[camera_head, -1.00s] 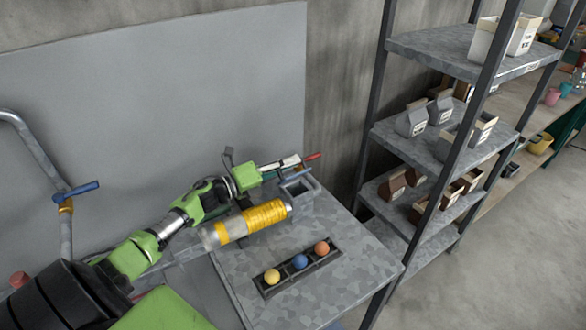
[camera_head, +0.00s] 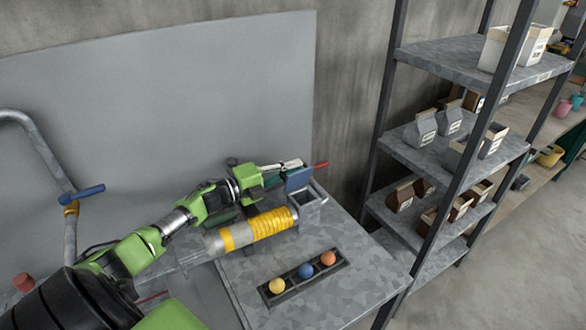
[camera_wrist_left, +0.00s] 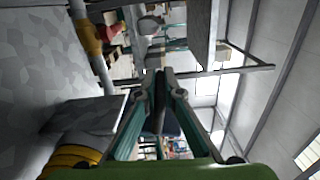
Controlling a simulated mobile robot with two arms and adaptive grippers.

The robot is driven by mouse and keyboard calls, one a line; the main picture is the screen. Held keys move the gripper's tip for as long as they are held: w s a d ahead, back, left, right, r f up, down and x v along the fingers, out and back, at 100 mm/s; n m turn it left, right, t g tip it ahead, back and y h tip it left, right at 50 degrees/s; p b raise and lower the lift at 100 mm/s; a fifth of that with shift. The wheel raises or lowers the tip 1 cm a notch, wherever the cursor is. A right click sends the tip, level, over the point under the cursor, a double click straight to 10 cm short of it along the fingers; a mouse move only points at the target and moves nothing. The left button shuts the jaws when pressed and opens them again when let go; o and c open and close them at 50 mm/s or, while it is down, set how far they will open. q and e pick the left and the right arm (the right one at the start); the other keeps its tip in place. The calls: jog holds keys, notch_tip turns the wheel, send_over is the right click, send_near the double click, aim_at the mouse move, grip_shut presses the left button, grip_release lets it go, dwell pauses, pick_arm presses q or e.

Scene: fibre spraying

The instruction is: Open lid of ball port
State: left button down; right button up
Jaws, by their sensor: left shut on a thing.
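The ball port (camera_head: 308,207) is a grey box at the end of the yellow-ribbed pipe (camera_head: 258,225), on the metal table. Its blue-grey lid (camera_head: 299,180) stands raised at the back of the opening, tilted up. My left gripper (camera_head: 281,174) reaches in from the left, behind the pipe, with its fingers at the lid. In the left wrist view the teal fingers (camera_wrist_left: 160,85) are closed together, with a dark blue part of the lid (camera_wrist_left: 172,128) between or just behind them. The exact contact is partly hidden. My right gripper is out of view.
A black tray (camera_head: 303,278) with yellow, blue and orange balls lies on the table (camera_head: 350,290) in front of the port. A red handle (camera_head: 321,165) is just behind the lid. A shelf rack (camera_head: 440,150) with cartons stands to the right. A blue-handled valve (camera_head: 85,191) is at left.

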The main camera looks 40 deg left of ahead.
pick_arm(q)
jog(key=c, duration=2.2)
grip_release()
jog(key=shift+o, duration=0.2)
